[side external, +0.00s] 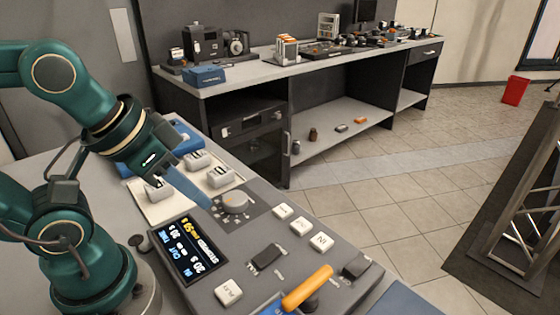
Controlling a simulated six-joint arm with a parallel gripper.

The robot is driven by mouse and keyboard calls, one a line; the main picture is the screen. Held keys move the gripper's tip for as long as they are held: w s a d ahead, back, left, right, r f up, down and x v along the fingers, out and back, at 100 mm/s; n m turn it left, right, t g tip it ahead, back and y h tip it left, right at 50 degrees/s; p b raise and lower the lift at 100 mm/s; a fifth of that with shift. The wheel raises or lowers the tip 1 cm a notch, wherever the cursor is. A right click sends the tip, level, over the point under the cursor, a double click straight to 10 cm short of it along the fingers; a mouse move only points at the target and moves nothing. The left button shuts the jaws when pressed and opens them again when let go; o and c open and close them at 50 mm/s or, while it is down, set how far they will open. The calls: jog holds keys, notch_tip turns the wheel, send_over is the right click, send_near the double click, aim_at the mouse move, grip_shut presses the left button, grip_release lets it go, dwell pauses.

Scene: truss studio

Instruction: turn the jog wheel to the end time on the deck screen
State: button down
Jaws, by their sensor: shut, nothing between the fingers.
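The jog wheel (235,201) is a round grey knob on the grey deck. My gripper (210,205) is shut and empty, its bluish fingertips low at the wheel's left side; I cannot tell whether they touch it. The deck screen (178,250) is dark with white and yellow text, in front of the wheel and to its left. Its text is seen at a slant and is hard to read; a yellow timecode and lines with "IN", "CUT" and "TIME" seem to show.
Pale blocks (197,160) stand on a cream tray (165,208) behind the wheel. White keys (321,242), dark switches (268,256) and an orange-handled lever (307,288) are on the deck at right and front. A cluttered bench (240,78) stands behind.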

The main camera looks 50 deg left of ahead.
jog(key=c, duration=0.9)
grip_release()
jog(key=o, duration=0.6)
jog(key=shift+r+n, duration=0.15)
jog(key=shift+n, duration=0.25)
jog(key=shift+o, duration=1)
jog(key=w+n, duration=0.1)
jog(key=w+r+n, duration=0.1)
jog(key=w+a+n, duration=0.1)
jog(key=shift+w+r+g, duration=0.1)
jog(key=shift+r+g, duration=0.2)
jog(key=shift+r, duration=0.1)
jog(key=n+g, duration=0.4)
jog(key=n, duration=0.3)
send_near(234, 197)
jog(key=shift+w+d, duration=0.2)
jog(key=shift+d, duration=0.35)
jog(key=shift+w+d, duration=0.25)
jog(key=shift+d, duration=0.25)
jog(key=f, duration=0.1)
jog(key=a+f, duration=0.1)
jog(key=f+g, duration=0.1)
jog(key=shift+w+a+f, duration=0.15)
jog(key=shift+a+f, duration=0.05)
jog(key=shift+a, duration=0.2)
jog(key=shift+a+f, duration=0.1)
jog(key=shift+f, duration=2.55)
